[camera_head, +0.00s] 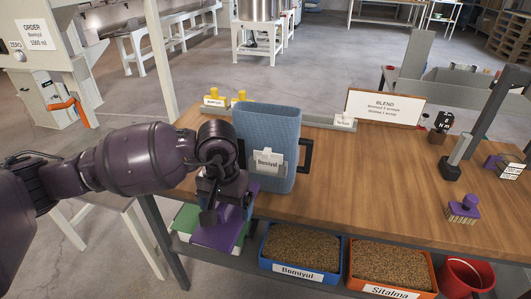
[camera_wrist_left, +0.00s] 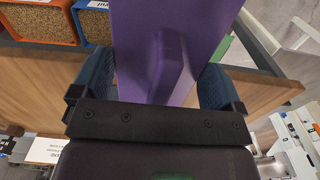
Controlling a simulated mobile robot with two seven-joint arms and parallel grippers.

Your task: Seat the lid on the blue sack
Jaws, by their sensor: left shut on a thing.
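The blue sack (camera_head: 282,124) stands upright on the table's left part, with a white "Bomiyul" tag on its front and dark brackets at its sides. My left gripper (camera_head: 213,207) is in front of and left of the sack, lower than its top. It is shut on a flat purple piece, apparently the lid (camera_head: 213,238), held tilted over the table's front edge and apart from the sack's mouth. The wrist view shows the purple lid (camera_wrist_left: 137,40) with its raised ridge between the fingers (camera_wrist_left: 160,92). My right gripper is not in view.
Green pieces (camera_head: 184,219) show below the purple one. A blue crate (camera_head: 263,264) and an orange crate (camera_head: 350,283), both grain-filled, sit below the table edge. Yellow-knobbed items (camera_head: 214,98) stand behind the sack.

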